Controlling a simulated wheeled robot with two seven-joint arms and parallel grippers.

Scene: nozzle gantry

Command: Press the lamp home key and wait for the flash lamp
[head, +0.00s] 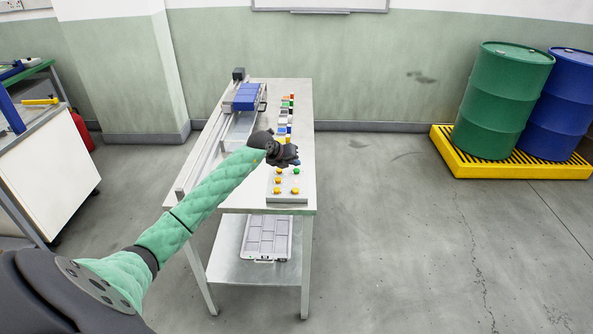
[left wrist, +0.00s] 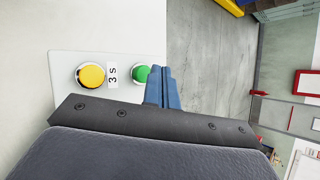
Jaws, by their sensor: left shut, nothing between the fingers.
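A grey key panel (head: 287,199) with several yellow and green keys lies at the near end of the metal table. My left gripper (head: 284,158) is over the far part of this panel and hides some of it. In the left wrist view the shut blue fingers (left wrist: 163,88) partly cover a green key (left wrist: 141,74); I cannot tell whether they touch it. A yellow key (left wrist: 91,76) is to its left, with a "3 S" label between them. I cannot tell which key is the lamp home key. I cannot pick out the flash lamp. My right gripper is not in view.
A gantry rail (head: 206,153) runs along the table's left side, with a blue unit (head: 246,97) at the far end. Several small coloured items line the right edge. A tray (head: 267,238) lies on the lower shelf. Green (head: 502,100) and blue drums stand right; the floor between is clear.

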